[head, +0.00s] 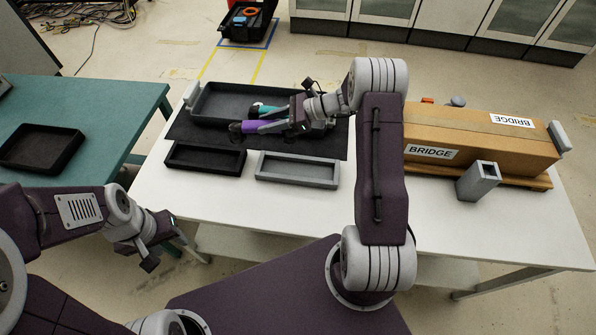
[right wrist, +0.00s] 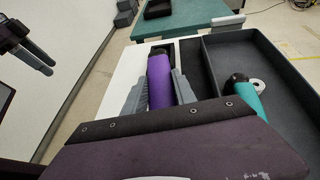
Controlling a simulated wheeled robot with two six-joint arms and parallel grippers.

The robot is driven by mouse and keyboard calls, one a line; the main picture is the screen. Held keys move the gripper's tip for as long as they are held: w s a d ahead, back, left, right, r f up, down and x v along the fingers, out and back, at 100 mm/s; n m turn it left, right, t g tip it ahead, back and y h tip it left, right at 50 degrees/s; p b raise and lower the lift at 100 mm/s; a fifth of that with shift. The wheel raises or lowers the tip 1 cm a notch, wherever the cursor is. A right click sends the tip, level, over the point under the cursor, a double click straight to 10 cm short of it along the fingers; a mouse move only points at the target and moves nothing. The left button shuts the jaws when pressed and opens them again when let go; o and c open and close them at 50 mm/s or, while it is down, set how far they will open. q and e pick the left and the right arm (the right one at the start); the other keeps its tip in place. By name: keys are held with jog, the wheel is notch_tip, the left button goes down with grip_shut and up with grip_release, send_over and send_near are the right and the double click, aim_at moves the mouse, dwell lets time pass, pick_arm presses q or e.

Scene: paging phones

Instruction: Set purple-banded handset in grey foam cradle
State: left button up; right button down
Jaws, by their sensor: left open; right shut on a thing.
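The purple-banded handset (head: 236,127) is held in my right gripper (head: 262,127), above the dark mat near the large tray. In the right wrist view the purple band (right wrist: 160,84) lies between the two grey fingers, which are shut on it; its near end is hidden. The grey foam cradle (head: 297,181) is an empty-looking rectangular tray on the white table, in front of and to the right of the handset. A similar black cradle (head: 205,167) lies to its left. My left gripper (head: 163,245) is open and empty, low in front of the table's left side.
A large dark tray (head: 215,88) with a teal-banded handset (right wrist: 248,98) is beside the held one. A cardboard box labelled BRIDGE (head: 480,140) and a grey square tube (head: 478,182) stand at right. A teal table (head: 105,95) holds a black tray (head: 40,147).

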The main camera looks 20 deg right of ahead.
jog(key=w+d+r+m+t+h, duration=0.1)
jog(key=w+d+r+m+t, duration=0.1)
jog(key=d, duration=0.2)
jog(key=s+d+f, duration=0.1)
jog(key=s+f, duration=0.2)
jog(key=s+d+f+p, duration=0.1)
jog(key=s+f, duration=0.3)
jog(key=s+d+f, duration=0.1)
jog(key=s+f, duration=0.3)
jog(key=shift+s, duration=0.25)
jog(key=shift+w+d+f, duration=0.1)
jog(key=shift+f, duration=0.25)
jog(key=c, duration=1.4)
grip_release()
jog(key=shift+f, duration=0.1)
jog(key=shift+c, duration=0.2)
jog(key=o, duration=0.4)
